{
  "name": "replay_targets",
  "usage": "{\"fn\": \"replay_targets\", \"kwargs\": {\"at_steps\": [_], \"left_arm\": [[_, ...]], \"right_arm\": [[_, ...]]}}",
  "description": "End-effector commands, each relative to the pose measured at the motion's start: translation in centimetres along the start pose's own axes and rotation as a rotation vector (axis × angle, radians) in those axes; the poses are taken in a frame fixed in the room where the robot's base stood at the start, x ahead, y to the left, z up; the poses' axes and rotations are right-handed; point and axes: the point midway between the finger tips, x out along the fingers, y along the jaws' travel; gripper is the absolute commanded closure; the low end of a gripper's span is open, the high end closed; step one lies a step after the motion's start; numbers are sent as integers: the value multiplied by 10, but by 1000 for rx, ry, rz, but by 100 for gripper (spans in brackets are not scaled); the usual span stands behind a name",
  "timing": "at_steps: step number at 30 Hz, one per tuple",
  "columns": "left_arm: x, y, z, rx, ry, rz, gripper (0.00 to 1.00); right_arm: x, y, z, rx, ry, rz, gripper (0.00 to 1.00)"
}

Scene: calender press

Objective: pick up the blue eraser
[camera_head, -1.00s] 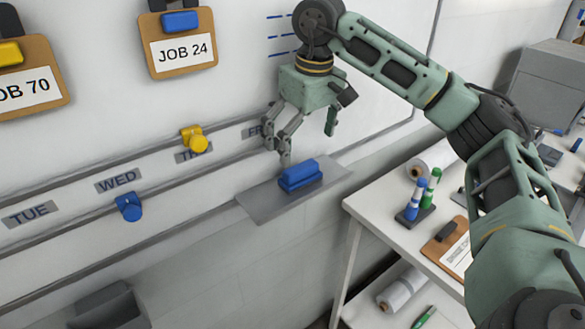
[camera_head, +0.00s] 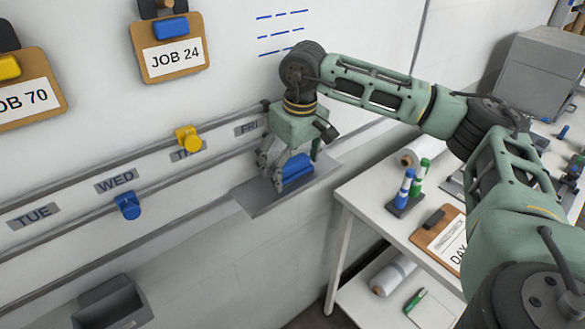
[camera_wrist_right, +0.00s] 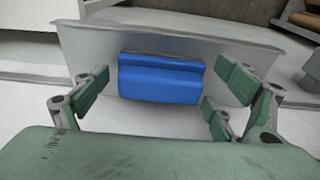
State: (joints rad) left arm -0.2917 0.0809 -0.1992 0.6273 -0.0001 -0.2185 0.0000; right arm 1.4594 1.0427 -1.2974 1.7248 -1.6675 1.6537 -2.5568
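The blue eraser (camera_head: 297,168) lies on a grey wall shelf (camera_head: 262,204) below the whiteboard. My right gripper (camera_head: 295,172) is lowered over the eraser, with its near finger in front of part of it. In the right wrist view the eraser (camera_wrist_right: 160,80) lies between the green finger pads of my right gripper (camera_wrist_right: 158,98). The gripper is open, with a gap on each side of the eraser. My left gripper is not in view.
A white table (camera_head: 352,192) at the right holds a marker stand (camera_head: 406,203) and a clipboard (camera_head: 440,238). Magnet pegs, yellow (camera_head: 188,139) and blue (camera_head: 128,205), are on the board rails. A grey bin (camera_head: 112,305) is at the lower left.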

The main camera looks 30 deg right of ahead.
Motion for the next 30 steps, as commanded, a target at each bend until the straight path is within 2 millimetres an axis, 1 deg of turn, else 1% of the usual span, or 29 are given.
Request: {"fn": "replay_targets", "kwargs": {"at_steps": [1,2,9,12,20,23,26,30], "left_arm": [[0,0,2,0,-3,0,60],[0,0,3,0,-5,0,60],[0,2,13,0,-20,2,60],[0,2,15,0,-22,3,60],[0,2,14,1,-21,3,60],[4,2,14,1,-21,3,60],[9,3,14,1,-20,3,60],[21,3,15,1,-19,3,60]], "right_arm": [[0,0,0,0,0,0,21],[0,0,0,0,0,0,23],[0,0,0,0,0,0,44],[0,0,0,0,0,0,53],[-1,0,0,0,1,0,53],[-5,0,-1,0,2,0,53],[-14,-1,-3,0,4,-1,53],[-35,-1,-6,-1,6,-1,53]]}}
